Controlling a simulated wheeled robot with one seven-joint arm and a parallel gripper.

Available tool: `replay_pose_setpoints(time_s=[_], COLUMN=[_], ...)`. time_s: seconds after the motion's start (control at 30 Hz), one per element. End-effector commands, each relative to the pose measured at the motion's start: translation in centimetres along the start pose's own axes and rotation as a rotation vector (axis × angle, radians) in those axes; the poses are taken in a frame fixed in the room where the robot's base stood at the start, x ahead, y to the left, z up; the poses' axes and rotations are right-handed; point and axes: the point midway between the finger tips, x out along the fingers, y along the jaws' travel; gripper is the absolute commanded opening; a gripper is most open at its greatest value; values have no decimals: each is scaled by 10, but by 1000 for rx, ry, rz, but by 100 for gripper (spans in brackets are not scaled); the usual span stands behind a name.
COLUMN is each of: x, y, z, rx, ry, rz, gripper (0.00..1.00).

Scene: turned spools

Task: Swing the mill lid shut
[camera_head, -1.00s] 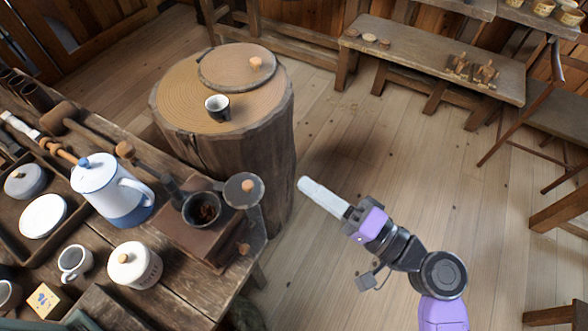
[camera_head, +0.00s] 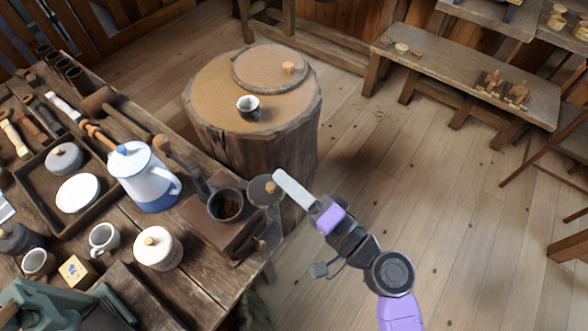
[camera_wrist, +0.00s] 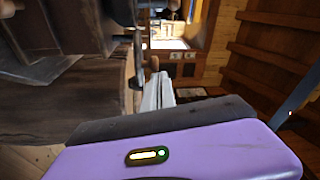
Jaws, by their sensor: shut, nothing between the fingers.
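The mill (camera_head: 209,231) is a brown wooden box at the right edge of the workbench, with a dark round hopper (camera_head: 212,208) on top. Its mouth is open and shows brown contents. The round grey lid (camera_head: 259,197) with a wooden knob stands swung out to the right of the hopper, leaving it uncovered. My gripper (camera_head: 281,177) is shut and empty, its pale fingers just right of the lid's edge in the head view. I cannot tell if they touch it.
A white-and-blue coffee pot (camera_head: 146,180), a lidded white jar (camera_head: 158,248) and a mug (camera_head: 104,238) stand left of the mill. A stump table (camera_head: 220,105) with a cup (camera_head: 248,108) stands behind.

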Motion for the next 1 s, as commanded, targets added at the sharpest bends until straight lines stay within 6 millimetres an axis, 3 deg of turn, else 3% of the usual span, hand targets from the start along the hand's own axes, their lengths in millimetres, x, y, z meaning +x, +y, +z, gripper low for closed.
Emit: replay_pose_setpoints(time_s=[1.0], x=[-6], y=[-2], z=[9], rx=[-8], ry=[97], rz=[22], gripper=[0])
